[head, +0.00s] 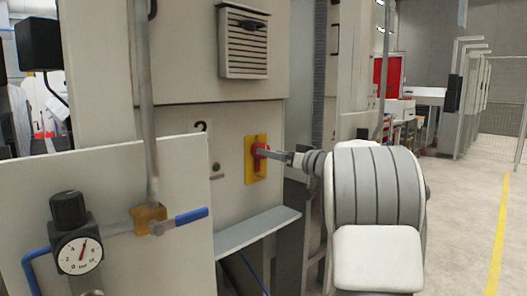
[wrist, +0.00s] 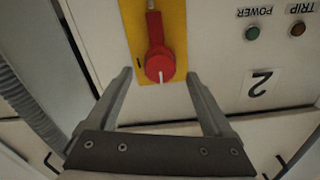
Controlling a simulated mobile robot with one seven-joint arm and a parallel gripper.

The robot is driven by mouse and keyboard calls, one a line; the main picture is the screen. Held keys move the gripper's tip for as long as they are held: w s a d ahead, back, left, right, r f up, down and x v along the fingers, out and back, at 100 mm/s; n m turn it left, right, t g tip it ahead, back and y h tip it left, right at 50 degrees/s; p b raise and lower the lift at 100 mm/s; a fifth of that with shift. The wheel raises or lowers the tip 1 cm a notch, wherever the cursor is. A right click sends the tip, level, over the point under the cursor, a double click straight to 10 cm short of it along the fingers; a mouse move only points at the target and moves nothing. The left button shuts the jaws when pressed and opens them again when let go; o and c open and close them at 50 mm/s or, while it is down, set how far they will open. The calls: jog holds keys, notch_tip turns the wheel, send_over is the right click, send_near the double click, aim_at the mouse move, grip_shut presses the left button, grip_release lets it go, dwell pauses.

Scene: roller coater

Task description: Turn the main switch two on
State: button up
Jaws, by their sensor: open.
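The main switch two is a red rotary knob (wrist: 160,65) with a red handle, on a yellow plate (wrist: 176,30) fixed to a pale cabinet panel. In the wrist view a plate marked 2 (wrist: 260,83) sits beside it, upside down. In the head view the red knob (head: 260,159) shows on its yellow plate (head: 249,174), with its handle upright. My gripper (wrist: 159,74) is open, one finger on each side of the round knob. In the head view my gripper (head: 266,153) reaches the knob from the right; I cannot tell whether it touches.
In the wrist view a POWER lamp (wrist: 252,33) and a TRIP lamp (wrist: 297,28) sit on the panel. A pale ledge (head: 258,231) juts out below the switch. A pressure gauge (head: 79,255) and blue-handled valve (head: 191,216) stand front left. Open floor lies right.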

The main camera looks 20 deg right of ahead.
jog(key=shift+x, duration=2.35)
grip_shut()
